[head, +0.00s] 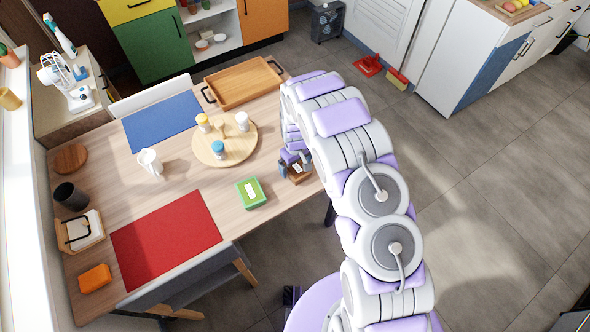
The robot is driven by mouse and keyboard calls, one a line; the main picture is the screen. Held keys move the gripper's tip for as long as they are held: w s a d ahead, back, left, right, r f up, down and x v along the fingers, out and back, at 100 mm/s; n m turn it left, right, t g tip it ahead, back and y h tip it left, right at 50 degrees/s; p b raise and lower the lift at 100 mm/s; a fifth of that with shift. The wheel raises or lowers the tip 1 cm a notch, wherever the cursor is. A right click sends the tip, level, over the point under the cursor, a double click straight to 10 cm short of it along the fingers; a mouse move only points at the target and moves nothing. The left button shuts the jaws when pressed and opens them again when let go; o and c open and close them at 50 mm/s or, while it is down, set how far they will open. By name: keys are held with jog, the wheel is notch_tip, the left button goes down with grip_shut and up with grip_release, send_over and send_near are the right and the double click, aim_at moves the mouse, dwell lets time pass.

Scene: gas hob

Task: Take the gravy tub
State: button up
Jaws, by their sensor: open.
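A small brown tub (299,174) with a pale label, which looks like the gravy tub, stands at the right edge of the wooden table. My gripper (295,166) is right over it, open, with dark fingers at its sides. The gripper and wrist hide part of the tub, and I cannot tell whether the fingers touch it. A green tub (251,193) with a pale label stands to the left and nearer, apart from the gripper.
A round wooden board (207,153) with several shakers lies left of my gripper. A wooden tray (243,83) is behind. A white jug (150,161), blue mat (162,122) and red mat (166,239) lie further left. Open floor is right of the table (205,185).

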jog(key=shift+d+f, duration=0.15)
jog(key=shift+f, duration=0.4)
jog(key=shift+c, duration=0.2)
jog(key=shift+a, duration=0.2)
jog(key=c, duration=0.4)
jog(key=shift+d, duration=0.1)
jog(key=c, duration=0.4)
jog(key=shift+c, duration=0.2)
